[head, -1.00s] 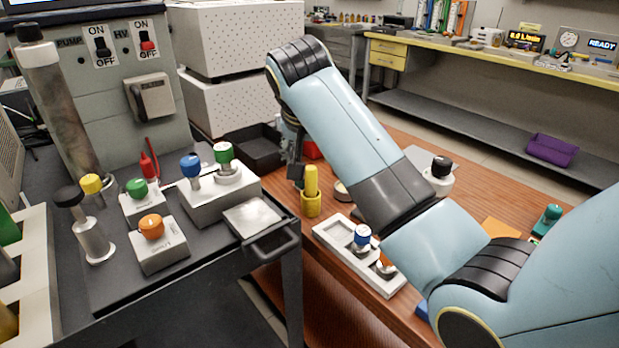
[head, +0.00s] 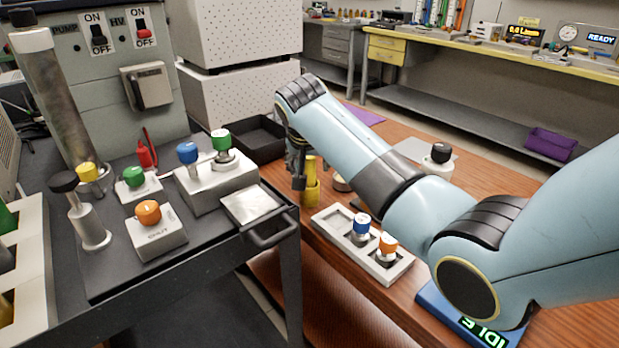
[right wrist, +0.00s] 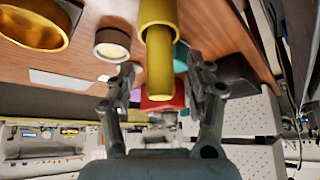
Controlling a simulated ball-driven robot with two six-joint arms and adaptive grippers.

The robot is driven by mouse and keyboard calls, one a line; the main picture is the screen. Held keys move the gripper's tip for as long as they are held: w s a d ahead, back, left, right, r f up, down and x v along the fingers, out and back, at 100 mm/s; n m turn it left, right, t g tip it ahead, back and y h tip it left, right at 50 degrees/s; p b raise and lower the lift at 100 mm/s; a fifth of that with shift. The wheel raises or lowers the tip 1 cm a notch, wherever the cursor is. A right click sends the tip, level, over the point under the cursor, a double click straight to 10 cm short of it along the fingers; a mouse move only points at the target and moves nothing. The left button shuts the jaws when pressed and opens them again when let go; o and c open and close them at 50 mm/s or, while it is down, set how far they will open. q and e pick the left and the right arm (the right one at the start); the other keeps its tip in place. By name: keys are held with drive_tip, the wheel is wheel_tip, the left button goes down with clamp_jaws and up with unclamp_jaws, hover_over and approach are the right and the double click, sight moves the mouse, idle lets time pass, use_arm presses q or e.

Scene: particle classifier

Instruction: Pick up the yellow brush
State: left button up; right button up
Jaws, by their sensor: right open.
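The yellow brush (head: 312,170) stands upright in a yellow holder (head: 311,192) on the wooden table; only its handle shows. In the right wrist view, the handle (right wrist: 159,80) comes out of the wider holder (right wrist: 157,12) and lies between my right gripper's fingers. My right gripper (right wrist: 162,75) is open, with one finger on each side of the handle and gaps visible on both sides. In the head view, my right gripper (head: 298,170) is at the brush, partly hidden by my arm and overlapping the handle's left side. My left gripper is not in view.
A white tray (head: 345,255) with blue-topped and orange-topped pieces sits in front of the holder. A small round dish (right wrist: 112,45) is close beside it. The dark cart (head: 240,262) stands left, with a handle at its edge. A black bin (head: 262,140) is behind.

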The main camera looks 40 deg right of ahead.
clamp_jaws()
drive_tip(key=shift+r, duration=0.15)
wheel_tip(320, 180, up, 10)
drive_tip(key=shift+f+p, duration=0.1)
drive_tip(key=shift+p, duration=0.55)
